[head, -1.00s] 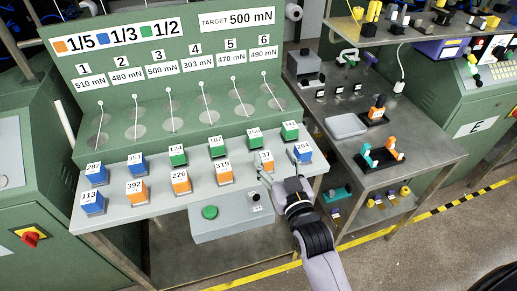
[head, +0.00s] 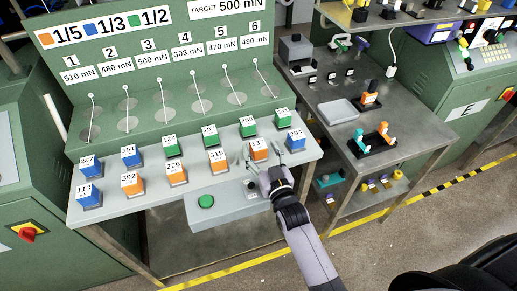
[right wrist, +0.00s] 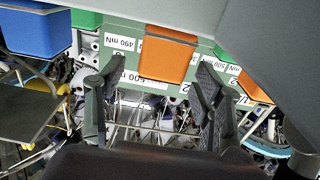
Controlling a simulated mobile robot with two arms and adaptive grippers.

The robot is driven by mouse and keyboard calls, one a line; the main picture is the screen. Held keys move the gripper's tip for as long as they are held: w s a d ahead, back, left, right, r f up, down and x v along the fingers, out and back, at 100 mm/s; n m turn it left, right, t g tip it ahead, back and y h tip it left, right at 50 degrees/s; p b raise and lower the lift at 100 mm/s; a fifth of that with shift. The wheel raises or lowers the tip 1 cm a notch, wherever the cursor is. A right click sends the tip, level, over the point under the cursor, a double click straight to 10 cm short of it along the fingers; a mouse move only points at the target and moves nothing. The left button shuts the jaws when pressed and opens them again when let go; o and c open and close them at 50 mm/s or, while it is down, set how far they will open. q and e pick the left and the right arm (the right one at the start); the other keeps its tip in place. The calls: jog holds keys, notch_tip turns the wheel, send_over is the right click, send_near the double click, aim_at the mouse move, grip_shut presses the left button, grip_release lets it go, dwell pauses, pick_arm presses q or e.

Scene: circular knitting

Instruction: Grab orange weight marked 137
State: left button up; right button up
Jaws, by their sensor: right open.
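The orange weight marked 137 (head: 258,152) stands on the grey shelf of the green test stand, toward the right of the front row. My right gripper (head: 263,163) is open and empty just in front of it, its fingers spread toward the weight's two sides. In the right wrist view, the orange weight (right wrist: 166,56) shows ahead, between and beyond the two open fingers (right wrist: 155,95). I cannot tell whether a finger touches it. My left gripper is not in view.
The blue weight 204 (head: 295,140) stands close on the right, the orange 319 (head: 217,161) on the left, and the green 250 (head: 247,127) behind. A control box with a green button (head: 206,202) juts out below. A metal side table (head: 400,120) stands right.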

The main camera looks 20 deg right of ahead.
jog(key=w, duration=0.3)
jog(key=shift+f, duration=0.1)
jog(key=shift+s, duration=0.15)
jog(key=shift+c, duration=0.4)
jog(key=c, duration=1.3)
jog(key=shift+r, duration=0.2)
